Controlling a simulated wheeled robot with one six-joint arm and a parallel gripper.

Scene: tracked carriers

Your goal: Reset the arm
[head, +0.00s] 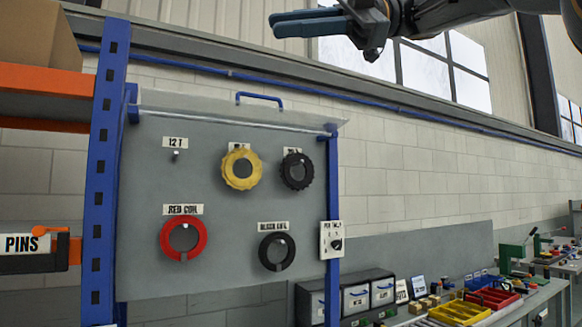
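My gripper (274,23) is at the top of the head view, its blue-grey fingers pointing left. The fingers lie close together in the picture, and I cannot tell from this angle whether they are open or shut. Nothing shows between the fingertips. My arm reaches in from the upper right. The gripper appears above and in front of a grey panel (215,270), apart from it. On the panel hang a yellow ring (230,177), a black toothed ring (288,178), a red coil (168,241) and a black coil (266,261).
A blue rack post (105,170) with orange shelves (45,80) stands left, with a cardboard box (40,32) on top and a PINS holder (28,245). A workbench with drawers (357,297), a yellow tray (460,311) and a red tray (494,299) is lower right.

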